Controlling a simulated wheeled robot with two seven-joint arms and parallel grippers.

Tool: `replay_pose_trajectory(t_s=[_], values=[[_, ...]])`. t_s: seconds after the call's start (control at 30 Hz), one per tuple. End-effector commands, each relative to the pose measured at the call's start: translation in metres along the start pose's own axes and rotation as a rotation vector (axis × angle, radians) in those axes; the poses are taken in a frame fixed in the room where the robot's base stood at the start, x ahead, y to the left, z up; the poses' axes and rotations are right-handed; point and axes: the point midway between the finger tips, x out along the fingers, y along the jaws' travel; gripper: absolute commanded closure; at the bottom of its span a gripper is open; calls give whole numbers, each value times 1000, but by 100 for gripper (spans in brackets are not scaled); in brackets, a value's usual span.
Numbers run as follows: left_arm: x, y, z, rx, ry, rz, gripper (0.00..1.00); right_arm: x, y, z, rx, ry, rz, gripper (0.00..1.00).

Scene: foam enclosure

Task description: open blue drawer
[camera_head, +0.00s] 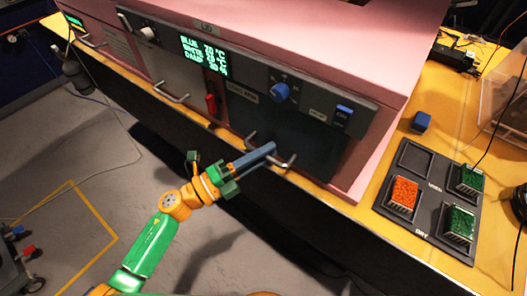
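A pink machine (290,35) has a dark front panel (318,134) with a blue knob (281,91) above it. A metal bar handle (288,163) runs along the lower edge of this panel, which looks closed. My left gripper (270,151) reaches up from the lower left on a green and orange arm. Its long blue-grey fingers cross the middle of the handle and hide part of it. The fingers look close together, but I cannot tell whether they grip the handle. My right gripper is not in view.
A red switch (210,104) and another metal handle (171,94) are left of the panel. On the yellow table (455,98) at the right are a blue block (421,121) and a dark tray (418,219) with red and green filled baskets. Open grey floor lies below left.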

Motion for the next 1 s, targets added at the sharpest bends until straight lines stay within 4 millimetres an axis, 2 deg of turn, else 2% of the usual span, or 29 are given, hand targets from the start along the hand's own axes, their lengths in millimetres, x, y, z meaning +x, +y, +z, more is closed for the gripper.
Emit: replay_pose_trajectory(t_s=[0.03,0.07,0.1,1.0], values=[[0,0,0,0,0,0,90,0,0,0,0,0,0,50],[0,0,0,0,0,0,98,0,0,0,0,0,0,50],[0,0,0,0,0,0,100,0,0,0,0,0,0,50],[0,0,0,-1,-2,1,100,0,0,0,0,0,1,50]])
